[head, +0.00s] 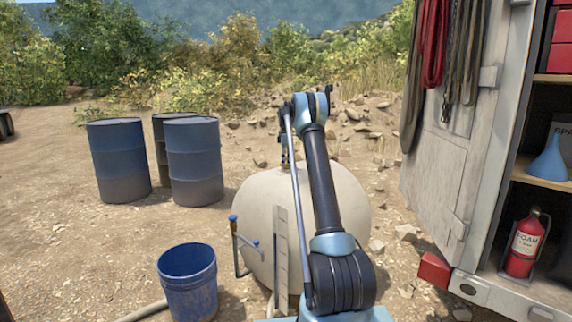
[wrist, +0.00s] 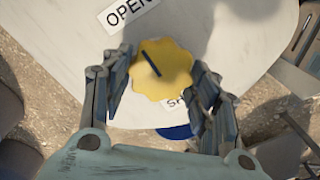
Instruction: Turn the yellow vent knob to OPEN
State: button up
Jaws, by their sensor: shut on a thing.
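The yellow vent knob (wrist: 176,57) has a scalloped edge and sits on top of the pale tank (head: 262,222). A dark line on it runs from near its middle toward the upper left. In the wrist view, my gripper (wrist: 162,74) has a finger on each side of the knob and is shut on it. The OPEN label (wrist: 128,10) lies above and left of the knob, and the line points somewhat left of it. A second label (wrist: 177,103) is partly hidden below the knob. In the head view my arm hides the knob.
A blue bucket (head: 189,290) stands at the tank's front left. Blue drums (head: 194,165) stand behind on the left. A cabinet with an open door (head: 445,160) is on the right, with a red extinguisher (head: 523,247) inside. Open dirt lies left of the tank.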

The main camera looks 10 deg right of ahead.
jog(key=shift+w+d, duration=0.15)
jog(key=shift+d, duration=0.2)
jog(key=o, duration=1.1)
jog(key=shift+f, duration=0.1)
jog(key=shift+c, duration=0.2)
jog(key=shift+a, duration=0.15)
notch_tip(320, 180, up, 12)
